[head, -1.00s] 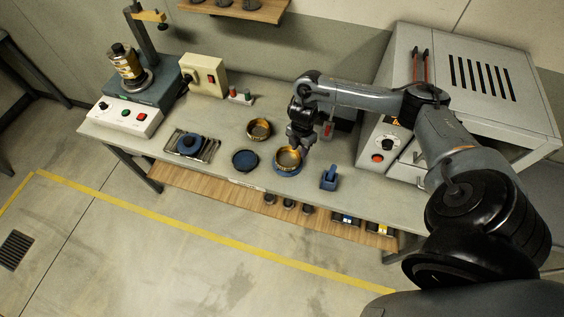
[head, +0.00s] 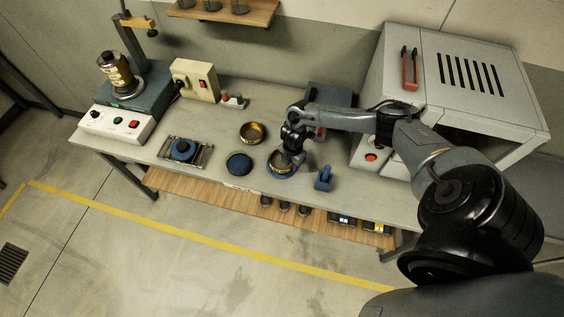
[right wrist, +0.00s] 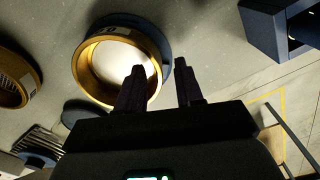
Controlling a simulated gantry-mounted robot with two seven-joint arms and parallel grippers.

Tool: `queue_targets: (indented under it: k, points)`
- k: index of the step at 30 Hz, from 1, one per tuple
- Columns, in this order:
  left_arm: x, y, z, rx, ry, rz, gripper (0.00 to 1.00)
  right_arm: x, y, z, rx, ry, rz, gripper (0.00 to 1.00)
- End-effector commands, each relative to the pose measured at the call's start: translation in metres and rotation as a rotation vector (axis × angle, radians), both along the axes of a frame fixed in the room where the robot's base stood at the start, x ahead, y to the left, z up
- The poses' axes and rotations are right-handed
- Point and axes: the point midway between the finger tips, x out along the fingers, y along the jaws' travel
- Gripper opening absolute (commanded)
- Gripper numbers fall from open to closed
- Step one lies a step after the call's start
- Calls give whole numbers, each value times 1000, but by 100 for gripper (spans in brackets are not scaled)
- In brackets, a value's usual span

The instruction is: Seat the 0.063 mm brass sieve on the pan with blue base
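A brass sieve (head: 279,157) stands on a blue base (head: 281,174) near the bench's front edge. In the right wrist view the brass ring (right wrist: 88,70) has a small label, unreadable here, and the blue base (right wrist: 155,40) shows behind it. I cannot tell if it is fully seated. My right gripper (head: 294,161) is at the ring's right side. In the right wrist view its fingers (right wrist: 160,80) are apart, one overlapping the ring's opening, the other outside the ring. A second brass sieve (head: 252,131) stands behind to the left. My left gripper is not in view.
A blue disc (head: 239,163) lies left of the sieve. A blue item (head: 183,149) sits on a metal rack farther left. A blue block-like holder (head: 323,178) stands to the right. A grey oven-like cabinet (head: 462,85) fills the bench's right end.

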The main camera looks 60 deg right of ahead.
Motion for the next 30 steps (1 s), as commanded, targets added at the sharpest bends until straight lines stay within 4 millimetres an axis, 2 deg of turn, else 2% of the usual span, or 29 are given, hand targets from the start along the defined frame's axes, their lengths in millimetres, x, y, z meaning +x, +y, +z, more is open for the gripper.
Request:
queue_targets:
  k: [9, 16, 30]
  points:
    - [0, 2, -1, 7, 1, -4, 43, 0, 0, -4, -1, 0, 0, 36]
    - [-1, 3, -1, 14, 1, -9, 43, 0, 0, -4, -1, 0, -1, 1]
    - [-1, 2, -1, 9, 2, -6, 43, 0, -1, -2, -1, -1, -1, 0]
